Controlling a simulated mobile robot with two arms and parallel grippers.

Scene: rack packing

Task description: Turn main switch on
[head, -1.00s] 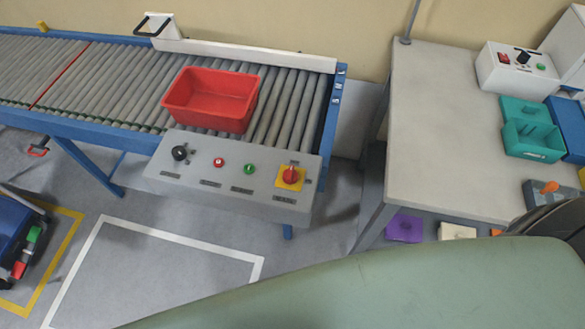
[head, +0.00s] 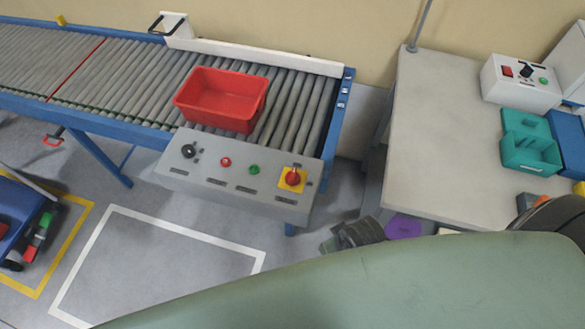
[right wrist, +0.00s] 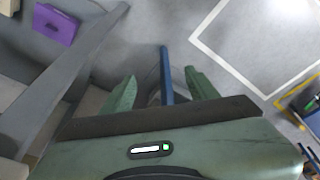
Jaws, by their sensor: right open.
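The grey control panel (head: 235,197) is fixed along the front of the roller conveyor. At its right end the main switch, a red rotary knob (head: 293,177) on a yellow plate, faces up; its on or off position is too small to read. My right gripper (right wrist: 157,80) shows in the right wrist view with two green fingers spread apart and nothing between them. The panel and switch are not visible in that view. In the head view a dark grey part of my right arm shows right of the panel, above my green arm shell. My left gripper is out of view.
A red bin (head: 221,98) sits on the rollers behind the panel. A grey table (head: 450,140) stands at the right with a white switch box (head: 520,82) and a teal container (head: 530,150). A blue leg (right wrist: 166,75) stands beyond my right gripper. White-marked floor is clear.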

